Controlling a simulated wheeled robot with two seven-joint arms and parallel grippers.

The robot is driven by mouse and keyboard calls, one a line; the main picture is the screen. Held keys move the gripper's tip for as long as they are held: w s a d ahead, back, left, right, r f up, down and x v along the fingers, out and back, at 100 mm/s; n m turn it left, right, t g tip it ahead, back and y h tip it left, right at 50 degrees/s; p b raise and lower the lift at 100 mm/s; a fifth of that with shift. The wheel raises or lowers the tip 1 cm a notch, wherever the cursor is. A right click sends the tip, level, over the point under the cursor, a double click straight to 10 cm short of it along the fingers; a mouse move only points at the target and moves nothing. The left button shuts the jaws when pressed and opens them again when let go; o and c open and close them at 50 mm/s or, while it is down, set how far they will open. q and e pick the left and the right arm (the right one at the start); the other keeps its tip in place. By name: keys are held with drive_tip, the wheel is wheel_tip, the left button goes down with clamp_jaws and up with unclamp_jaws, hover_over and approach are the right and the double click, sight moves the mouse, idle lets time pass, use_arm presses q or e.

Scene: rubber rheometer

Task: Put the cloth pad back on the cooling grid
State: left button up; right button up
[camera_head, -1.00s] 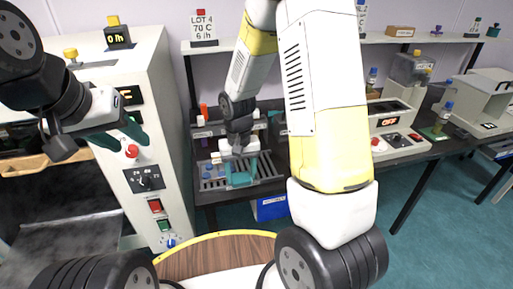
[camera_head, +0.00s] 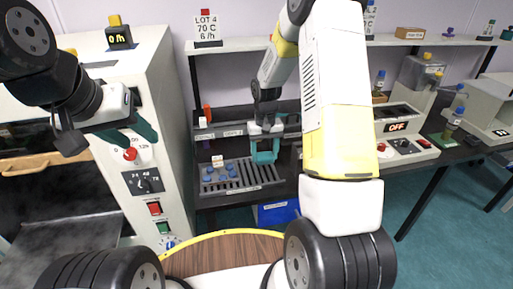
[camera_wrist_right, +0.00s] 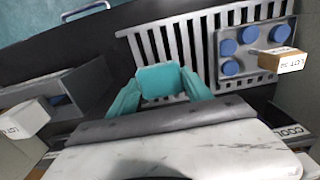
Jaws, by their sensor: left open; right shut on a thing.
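My right gripper (camera_head: 264,157) is shut on a teal pad, which I take to be the cloth pad (camera_wrist_right: 159,79). In the right wrist view the pad spans the gap between the teal fingertips. The cooling grid (camera_head: 257,176) is a grey slatted rack on the dark bench; it also shows in the right wrist view (camera_wrist_right: 195,37). In the head view the gripper is over or just behind the grid's right part; the exact gap cannot be told. My left gripper (camera_head: 142,136) has teal fingers, is open and empty, and hangs in front of the white cabinet.
A grey bin (camera_wrist_right: 62,95) stands left in the wrist view. A shelf (camera_head: 232,46) runs behind. The white cabinet (camera_head: 160,80) stands left.

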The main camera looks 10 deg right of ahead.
sight(264, 155)
drive_tip(key=shift+f, duration=1.55)
drive_tip(key=shift+f, duration=0.2)
drive_tip(key=o, duration=1.3)
